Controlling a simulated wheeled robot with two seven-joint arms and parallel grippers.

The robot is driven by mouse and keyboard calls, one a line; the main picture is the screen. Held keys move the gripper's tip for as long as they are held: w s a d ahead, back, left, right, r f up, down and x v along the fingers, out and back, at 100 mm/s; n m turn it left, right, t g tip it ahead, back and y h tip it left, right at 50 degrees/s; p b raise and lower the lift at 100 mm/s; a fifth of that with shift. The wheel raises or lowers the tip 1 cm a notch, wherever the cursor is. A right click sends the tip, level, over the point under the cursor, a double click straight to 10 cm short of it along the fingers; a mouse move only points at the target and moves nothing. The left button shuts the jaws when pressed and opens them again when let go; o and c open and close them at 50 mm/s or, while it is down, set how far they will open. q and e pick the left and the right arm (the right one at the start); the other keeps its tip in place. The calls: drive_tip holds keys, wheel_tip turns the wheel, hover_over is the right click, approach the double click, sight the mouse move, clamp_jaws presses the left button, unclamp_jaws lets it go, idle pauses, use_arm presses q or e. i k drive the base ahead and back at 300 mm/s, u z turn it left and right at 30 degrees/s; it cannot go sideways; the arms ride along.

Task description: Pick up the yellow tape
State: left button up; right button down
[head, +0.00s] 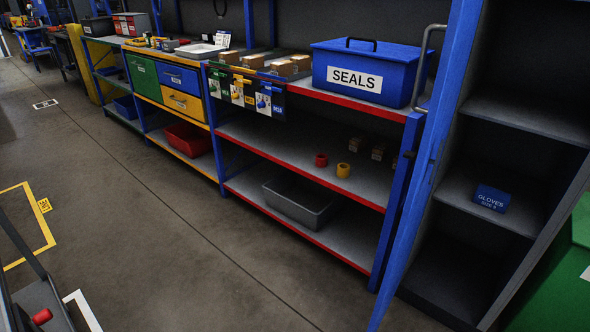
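The yellow tape (343,170) is a small roll on the middle shelf (290,156) of the red-edged rack, toward its right side. A red tape roll (321,160) stands just left of it, close by. Nothing covers the yellow roll in the head view. Neither of my grippers shows in this view.
Small brown boxes (378,153) sit right of the tape. The blue SEALS box (368,72) stands on the top above, and a grey bin (298,202) below. A blue upright and an open locker door (425,165) border the rack's right end. The floor (200,250) in front is clear.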

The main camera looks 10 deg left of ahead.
sight(344, 170)
drive_tip(key=u, duration=0.7)
drive_tip(key=i, duration=2.55)
drive_tip(key=u, duration=1.4)
drive_tip(key=i, duration=0.9)
drive_tip(key=z, duration=2.65)
